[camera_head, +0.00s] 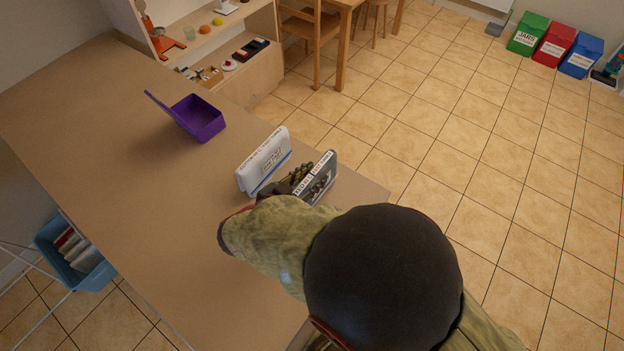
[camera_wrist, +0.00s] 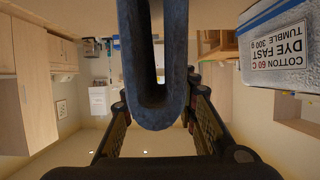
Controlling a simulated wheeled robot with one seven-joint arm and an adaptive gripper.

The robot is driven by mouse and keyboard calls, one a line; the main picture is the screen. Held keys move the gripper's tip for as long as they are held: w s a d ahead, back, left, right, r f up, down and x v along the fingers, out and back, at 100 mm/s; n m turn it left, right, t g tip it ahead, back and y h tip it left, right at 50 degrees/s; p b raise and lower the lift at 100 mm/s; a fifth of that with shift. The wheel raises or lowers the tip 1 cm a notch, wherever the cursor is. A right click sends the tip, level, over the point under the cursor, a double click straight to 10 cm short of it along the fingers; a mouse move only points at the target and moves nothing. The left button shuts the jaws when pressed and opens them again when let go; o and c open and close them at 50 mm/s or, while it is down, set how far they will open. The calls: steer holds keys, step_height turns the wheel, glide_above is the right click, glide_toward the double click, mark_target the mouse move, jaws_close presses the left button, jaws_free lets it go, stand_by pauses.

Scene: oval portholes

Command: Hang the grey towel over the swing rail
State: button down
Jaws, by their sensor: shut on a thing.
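The dark grey towel (camera_head: 321,180) is folded in a tent shape with a pale printed label on its side, near the counter's right edge. In the wrist view the towel (camera_wrist: 155,105) is seen end-on as a blue-grey U between my fingers. My gripper (camera_head: 296,182) is shut on the towel near its fold; my arm hides part of this. I cannot tell whether the towel touches the counter. I cannot identify the swing rail for sure in either view.
A white folded towel (camera_head: 264,163) with a label stands close beside my gripper, also in the wrist view (camera_wrist: 285,48). A purple open box (camera_head: 200,118) is farther back on the brown counter (camera_head: 110,150). A blue tub (camera_head: 72,262) and thin white rods are at left.

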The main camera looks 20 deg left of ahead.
steer(key=shift+f, duration=0.1)
steer(key=c, duration=1.5)
jaws_free()
steer(key=shift+o, duration=0.5)
steer(key=shift+s+a, duration=0.1)
steer(key=p+v, duration=0.3)
steer(key=v, duration=0.9)
